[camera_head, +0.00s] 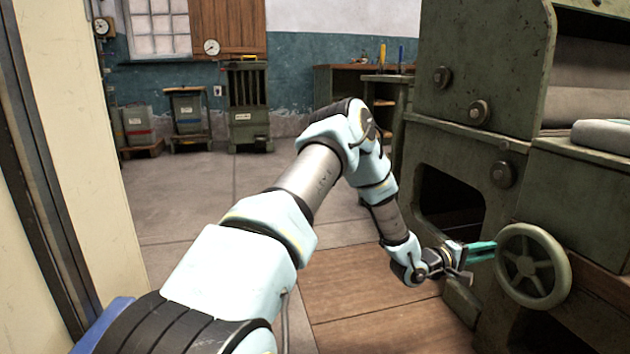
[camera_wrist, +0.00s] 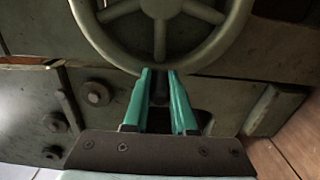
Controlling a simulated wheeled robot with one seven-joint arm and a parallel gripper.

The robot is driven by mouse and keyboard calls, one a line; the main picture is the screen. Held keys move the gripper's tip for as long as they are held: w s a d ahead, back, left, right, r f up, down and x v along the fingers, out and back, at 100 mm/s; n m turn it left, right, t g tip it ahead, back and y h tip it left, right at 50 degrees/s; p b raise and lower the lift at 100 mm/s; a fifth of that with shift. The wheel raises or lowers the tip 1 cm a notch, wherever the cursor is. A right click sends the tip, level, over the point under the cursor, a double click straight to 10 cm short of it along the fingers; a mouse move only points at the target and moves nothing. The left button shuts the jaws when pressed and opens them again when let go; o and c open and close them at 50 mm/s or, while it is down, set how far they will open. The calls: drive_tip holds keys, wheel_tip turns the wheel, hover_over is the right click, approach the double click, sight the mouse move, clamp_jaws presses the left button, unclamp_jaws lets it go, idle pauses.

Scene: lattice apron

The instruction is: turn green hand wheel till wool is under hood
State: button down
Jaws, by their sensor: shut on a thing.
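The green hand wheel (camera_head: 527,267) is a spoked wheel on the side of the green machine, at the right in the head view. In the wrist view the wheel (camera_wrist: 160,8) fills the top of the picture. My gripper (camera_head: 492,250) has teal fingers closed on the wheel's rim at its left side. In the wrist view the fingertips (camera_wrist: 159,76) meet the rim near the end of a spoke. A grey, soft-looking pad (camera_head: 602,136), perhaps the wool, lies on top of the machine at the right edge, partly cut off. I cannot tell which part is the hood.
The green machine (camera_head: 480,70) stands at the right, with bolt heads and a dark opening (camera_head: 450,200) beside my forearm. A pale post (camera_head: 70,130) stands close at the left. Bins (camera_head: 187,112) and a bench stand far back. The floor between is clear.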

sight(516, 228)
drive_tip(key=shift+r, duration=0.95)
drive_tip(key=shift+r+p, duration=0.2)
drive_tip(key=shift+p, duration=0.3)
drive_tip(key=r+p, duration=0.1)
drive_tip(key=s+r+p, duration=0.1)
drive_tip(key=r+p, duration=0.1)
drive_tip(key=shift+d+r, duration=0.1)
drive_tip(key=shift+r, duration=0.05)
drive_tip(key=shift+s+d+r+p, duration=0.15)
drive_tip(key=shift+s+r+p, duration=0.4)
drive_tip(key=shift+r, duration=0.05)
drive_tip(key=shift+s+d+r+p, duration=0.15)
drive_tip(key=shift+s+r+p, duration=0.35)
drive_tip(key=shift+r+p, duration=0.05)
drive_tip(key=shift+s+r, duration=0.1)
drive_tip(key=shift+s, duration=0.15)
